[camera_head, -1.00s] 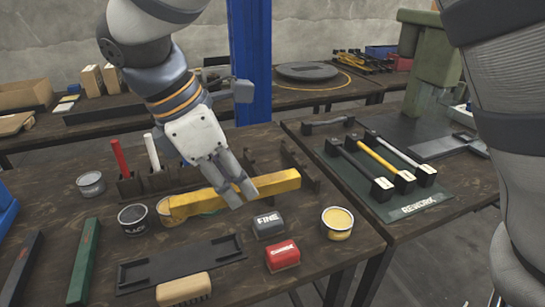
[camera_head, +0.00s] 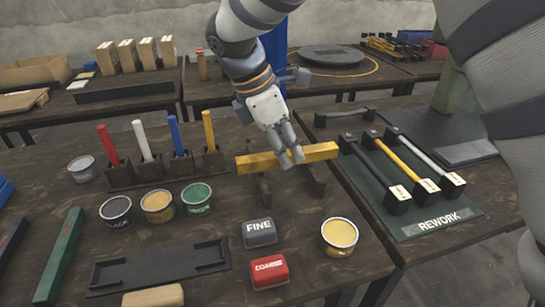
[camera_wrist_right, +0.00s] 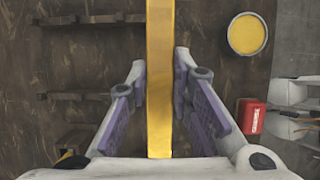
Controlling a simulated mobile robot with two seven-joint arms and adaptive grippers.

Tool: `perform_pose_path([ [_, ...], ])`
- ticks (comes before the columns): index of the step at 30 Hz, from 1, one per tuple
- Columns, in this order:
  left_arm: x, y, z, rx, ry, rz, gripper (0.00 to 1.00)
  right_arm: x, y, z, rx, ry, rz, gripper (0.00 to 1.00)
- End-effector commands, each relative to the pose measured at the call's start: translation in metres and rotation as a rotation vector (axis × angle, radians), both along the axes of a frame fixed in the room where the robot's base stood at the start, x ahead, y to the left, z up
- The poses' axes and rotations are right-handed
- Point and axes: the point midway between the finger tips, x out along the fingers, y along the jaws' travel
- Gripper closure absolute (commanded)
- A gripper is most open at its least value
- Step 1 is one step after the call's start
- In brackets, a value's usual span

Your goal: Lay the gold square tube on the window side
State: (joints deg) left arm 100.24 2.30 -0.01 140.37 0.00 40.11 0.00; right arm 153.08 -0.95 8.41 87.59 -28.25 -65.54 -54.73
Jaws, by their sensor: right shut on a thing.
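The gold square tube (camera_head: 318,152) is a long yellow bar, held roughly level and running left to right in the head view. My right gripper (camera_head: 290,157) is shut on it near its middle. In the right wrist view the tube (camera_wrist_right: 160,60) runs between the two fingers (camera_wrist_right: 160,100). In the wrist view the rests (camera_wrist_right: 85,17) end close beside the tube's edge. The tube seems to be above them; contact cannot be told. No window shows. My left gripper is not in view.
Open paint cans (camera_head: 158,206) stand left of the rests, and a yellow can (camera_head: 339,237) stands at front right. The FINE block (camera_head: 259,232) and a red block (camera_head: 269,271) lie in front.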

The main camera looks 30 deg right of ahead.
Motion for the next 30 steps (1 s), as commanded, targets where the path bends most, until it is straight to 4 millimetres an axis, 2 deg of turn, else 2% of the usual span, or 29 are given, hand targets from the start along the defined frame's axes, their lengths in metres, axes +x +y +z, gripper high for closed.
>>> perform_pose_path([
  [1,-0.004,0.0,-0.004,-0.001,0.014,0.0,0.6,0.005,-0.006,-0.012,-0.001,0.006,-0.001,1.0],
  [8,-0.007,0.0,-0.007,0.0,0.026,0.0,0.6,0.017,-0.019,-0.031,-0.001,0.0,-0.001,1.0],
  [13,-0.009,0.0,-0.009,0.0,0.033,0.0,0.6,0.018,-0.021,-0.061,-0.001,-0.001,-0.001,1.0],
  [30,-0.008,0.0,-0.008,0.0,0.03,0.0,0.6,0.018,-0.021,-0.071,-0.001,-0.005,-0.001,1.0],
])
